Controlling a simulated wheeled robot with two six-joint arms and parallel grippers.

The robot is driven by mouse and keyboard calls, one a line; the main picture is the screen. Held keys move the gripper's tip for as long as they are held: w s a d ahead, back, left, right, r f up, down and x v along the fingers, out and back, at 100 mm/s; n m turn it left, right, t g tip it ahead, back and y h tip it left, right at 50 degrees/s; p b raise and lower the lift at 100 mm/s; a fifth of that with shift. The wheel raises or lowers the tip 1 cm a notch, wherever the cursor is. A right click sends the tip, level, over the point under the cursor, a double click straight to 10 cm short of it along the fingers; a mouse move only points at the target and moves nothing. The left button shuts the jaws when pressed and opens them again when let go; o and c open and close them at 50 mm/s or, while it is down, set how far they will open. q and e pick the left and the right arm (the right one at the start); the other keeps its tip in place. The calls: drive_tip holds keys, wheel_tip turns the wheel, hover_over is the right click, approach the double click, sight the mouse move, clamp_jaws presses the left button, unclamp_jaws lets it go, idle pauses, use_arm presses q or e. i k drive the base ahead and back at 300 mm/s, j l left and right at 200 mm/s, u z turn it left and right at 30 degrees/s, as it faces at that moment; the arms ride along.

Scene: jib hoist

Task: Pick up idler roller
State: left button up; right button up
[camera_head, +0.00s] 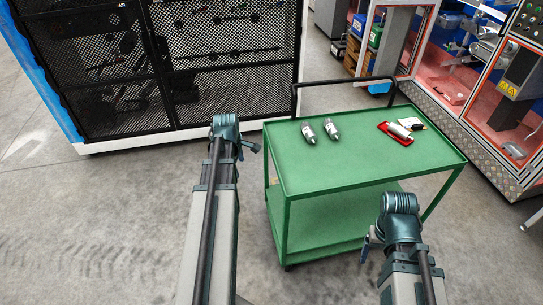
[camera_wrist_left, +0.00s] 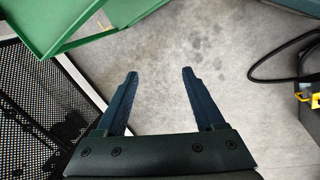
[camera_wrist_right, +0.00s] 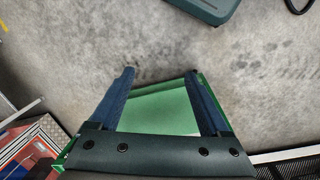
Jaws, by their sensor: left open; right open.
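Two short silver rollers with dark ends, a left one (camera_head: 308,133) and a right one (camera_head: 332,130), lie side by side on the green cart's top (camera_head: 370,160). A plain silver cylinder (camera_head: 398,130) lies on a red tray (camera_head: 408,141) further right. I cannot tell by looks which is the idler roller. My left gripper (camera_head: 240,150) is left of the cart top, and its fingers are open and empty in the left wrist view (camera_wrist_left: 160,74). My right gripper (camera_head: 367,245) is in front of the cart, open and empty in the right wrist view (camera_wrist_right: 160,76).
A pale card with a dark item (camera_head: 414,125) lies beside the red tray. The cart has a lower shelf (camera_head: 330,220) and a black handle (camera_head: 345,82). A black mesh cabinet (camera_head: 200,60) stands behind left, and a machine enclosure (camera_head: 480,80) right. Much of the cart top is bare.

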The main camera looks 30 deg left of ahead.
sight(334, 133)
drive_tip(key=i+j+z, duration=0.2)
drive_tip(key=j+z, duration=0.15)
drive_tip(key=j, duration=0.2)
drive_tip(key=i+j+z, duration=0.1)
drive_tip(key=j+z, duration=0.3)
drive_tip(key=j, duration=0.15)
drive_tip(key=j+z, duration=0.35)
drive_tip(key=j, duration=0.25)
drive_tip(key=j+z, duration=0.35)
drive_tip(key=j, duration=0.25)
drive_tip(key=k+j+z, duration=0.15)
drive_tip(key=j+z, duration=0.2)
drive_tip(key=j, duration=0.25)
drive_tip(key=k+j+z, duration=0.2)
drive_tip(key=j+z, duration=0.2)
drive_tip(key=j, duration=0.15)
